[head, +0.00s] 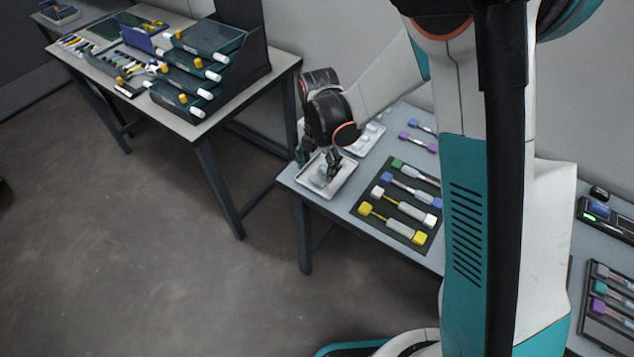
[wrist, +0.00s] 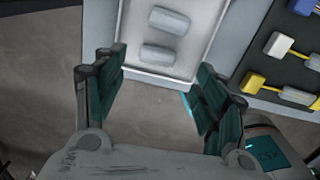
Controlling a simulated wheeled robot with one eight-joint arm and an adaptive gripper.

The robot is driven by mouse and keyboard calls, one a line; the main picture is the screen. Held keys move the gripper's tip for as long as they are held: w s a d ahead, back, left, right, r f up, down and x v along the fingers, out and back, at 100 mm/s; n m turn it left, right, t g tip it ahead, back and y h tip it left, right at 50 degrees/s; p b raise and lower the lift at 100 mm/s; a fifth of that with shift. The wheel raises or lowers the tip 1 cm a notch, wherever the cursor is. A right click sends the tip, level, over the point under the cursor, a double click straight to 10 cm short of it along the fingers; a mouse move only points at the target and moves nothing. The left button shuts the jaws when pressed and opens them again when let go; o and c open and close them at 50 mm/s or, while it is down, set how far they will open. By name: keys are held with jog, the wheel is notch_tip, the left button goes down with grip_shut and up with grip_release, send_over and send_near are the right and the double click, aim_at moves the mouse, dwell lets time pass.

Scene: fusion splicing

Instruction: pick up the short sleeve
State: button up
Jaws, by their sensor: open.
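My gripper (head: 318,163) hangs over the near light tray (head: 309,186) at the left end of the table. In the wrist view, my gripper (wrist: 162,64) is open, its green fingers apart with nothing between them. The tray (wrist: 188,66) reaches in from the top of that view. Two pale, translucent sleeves lie in it: one sleeve (wrist: 169,20) farther up and one sleeve (wrist: 163,53) closer to the fingertips. In the head view my fingers partly hide the tray's contents.
A second light tray (head: 374,131) with pale pieces sits behind. A dark mat (head: 368,221) with several colour-ended fibre pieces lies to the right. Purple and blue-ended pieces lie behind it. Another table (head: 199,131) with drawers and tools stands at left, with open floor (head: 150,260) in front.

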aim_at(317, 179)
notch_tip(317, 179, down, 5)
jog(key=shift+w+a+f+b, duration=0.1)
jog(key=shift+w+a+b, duration=0.05)
jog(key=shift+b, duration=1.1)
jog(key=c, duration=0.8)
